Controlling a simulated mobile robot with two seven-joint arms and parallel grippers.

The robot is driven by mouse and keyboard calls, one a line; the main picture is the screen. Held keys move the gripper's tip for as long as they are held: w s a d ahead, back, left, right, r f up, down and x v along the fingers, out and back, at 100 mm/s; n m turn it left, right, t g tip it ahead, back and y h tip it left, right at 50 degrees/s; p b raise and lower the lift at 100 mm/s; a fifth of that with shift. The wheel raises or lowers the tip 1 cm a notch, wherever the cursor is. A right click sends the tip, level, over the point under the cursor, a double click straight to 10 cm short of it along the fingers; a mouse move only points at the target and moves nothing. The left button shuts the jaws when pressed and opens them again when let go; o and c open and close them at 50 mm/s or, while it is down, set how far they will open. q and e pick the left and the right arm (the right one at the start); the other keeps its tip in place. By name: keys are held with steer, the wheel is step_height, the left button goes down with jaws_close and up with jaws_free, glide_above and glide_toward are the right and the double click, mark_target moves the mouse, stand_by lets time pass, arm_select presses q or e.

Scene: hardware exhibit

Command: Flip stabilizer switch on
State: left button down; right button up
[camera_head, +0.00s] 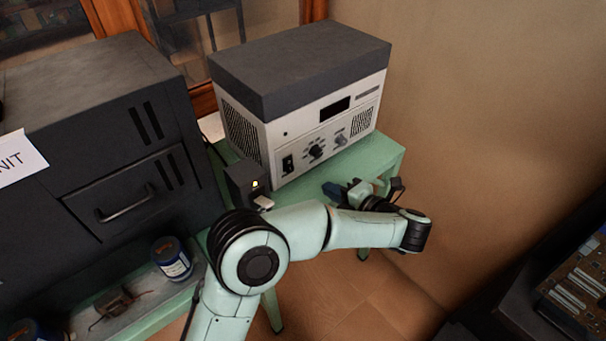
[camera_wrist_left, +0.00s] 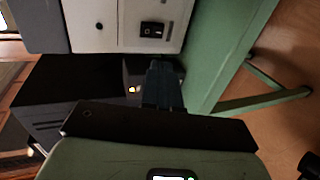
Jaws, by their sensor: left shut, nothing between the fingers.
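The stabilizer (camera_head: 262,135) is a white box with a dark grey top, standing on a green table. Its front has a black rocker switch (camera_head: 288,164) at the lower left, with knobs and a dark display to the right. I cannot tell which way the rocker is set. My left gripper (camera_head: 333,190) is shut and empty, in front of the stabilizer and right of the switch in the head view. In the left wrist view, the shut fingers (camera_wrist_left: 162,84) point toward the front panel, apart from the switch (camera_wrist_left: 152,30). My right gripper is not in view.
A small black box (camera_head: 241,181) with a lit spot stands left of the switch; it also shows in the left wrist view (camera_wrist_left: 75,90). A large dark cabinet (camera_head: 90,120) is at left, with a blue can (camera_head: 172,262) below. The green table (camera_head: 385,155) ends near the right wall.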

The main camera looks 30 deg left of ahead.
mark_target(291, 169)
arm_select(q)
steer(key=x, duration=1.4)
steer(key=shift+w, duration=0.1)
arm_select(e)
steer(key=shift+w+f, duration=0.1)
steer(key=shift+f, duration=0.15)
arm_select(q)
steer(key=shift+b, duration=0.4)
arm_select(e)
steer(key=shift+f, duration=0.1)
arm_select(q)
steer(key=shift+w+a+f+y+b, duration=0.1)
steer(key=shift+f+y+b, duration=0.2)
steer(key=shift+f+b, duration=0.1)
steer(key=shift+a+r, duration=0.15)
steer(key=shift+r, duration=0.1)
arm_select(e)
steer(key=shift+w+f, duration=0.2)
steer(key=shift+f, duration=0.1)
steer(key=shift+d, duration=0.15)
